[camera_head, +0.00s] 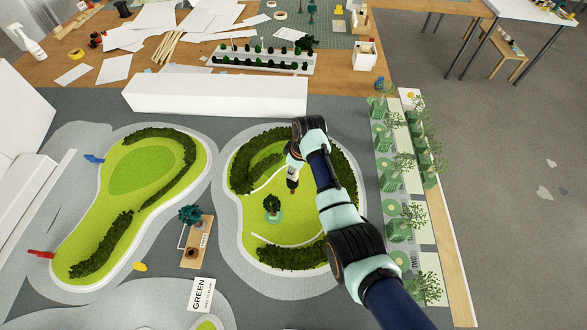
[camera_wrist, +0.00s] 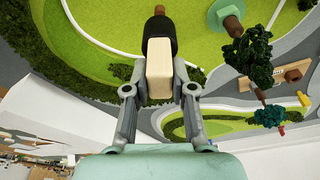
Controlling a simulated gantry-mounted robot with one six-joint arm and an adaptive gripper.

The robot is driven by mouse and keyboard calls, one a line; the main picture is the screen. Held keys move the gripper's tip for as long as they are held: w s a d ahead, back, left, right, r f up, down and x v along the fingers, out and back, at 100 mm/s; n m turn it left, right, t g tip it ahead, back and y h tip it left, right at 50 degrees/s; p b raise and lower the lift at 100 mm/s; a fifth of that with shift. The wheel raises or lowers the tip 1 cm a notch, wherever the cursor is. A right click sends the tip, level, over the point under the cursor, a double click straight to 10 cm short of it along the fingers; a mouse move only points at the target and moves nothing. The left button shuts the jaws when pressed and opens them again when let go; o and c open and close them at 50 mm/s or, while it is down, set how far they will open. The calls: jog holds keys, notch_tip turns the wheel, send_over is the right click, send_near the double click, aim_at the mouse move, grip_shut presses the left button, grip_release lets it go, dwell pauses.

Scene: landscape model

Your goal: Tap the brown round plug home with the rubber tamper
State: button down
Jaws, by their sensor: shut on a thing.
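My gripper (camera_wrist: 160,90) is shut on the rubber tamper, gripping its pale block-shaped handle (camera_wrist: 159,70). The tamper's black rubber head (camera_wrist: 159,32) points away from my gripper. The brown round plug (camera_wrist: 159,10) shows just past the rubber head, at the top edge of the wrist view. It lines up with the head, but I cannot tell whether they touch or how deep the plug sits. In the head view my gripper (camera_head: 293,167) is over the right-hand green, with the black head (camera_head: 292,183) below it. I cannot make out the plug clearly there.
A small tree (camera_head: 271,205) on a green disc stands left of the tamper; it also shows in the wrist view (camera_wrist: 248,52). Dark hedges (camera_head: 290,257) edge the green. A wooden board (camera_head: 197,243) and teal tree (camera_head: 190,213) stand left. A white block (camera_head: 215,95) lies behind.

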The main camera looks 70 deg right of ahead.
aim_at(294, 180)
jog(key=b+x, duration=0.1)
jog(key=x, duration=0.1)
jog(key=s+b+x, duration=0.1)
jog(key=x, duration=0.2)
jog(key=shift+a+b, duration=0.1)
jog(key=shift+b, duration=0.2)
jog(key=p+v, duration=0.2)
jog(key=w+p+v, duration=0.1)
jog(key=p+v, duration=0.1)
jog(key=p, duration=0.1)
jog(key=shift+s+r, duration=0.1)
jog(key=shift+r, duration=0.4)
jog(key=shift+f, duration=0.2)
jog(key=shift+f+b, duration=0.1)
jog(key=shift+b, duration=0.25)
jog(key=b+x, duration=0.2)
jog(key=s+b+x, duration=0.1)
jog(key=b+x, duration=0.1)
jog(key=x, duration=0.1)
jog(key=shift+f, duration=0.3)
jog(key=shift+r, duration=0.25)
jog(key=shift+r, duration=0.1)
jog(key=p+v, duration=0.4)
jog(key=shift+w+r, duration=0.15)
jog(key=shift+w, duration=0.2)
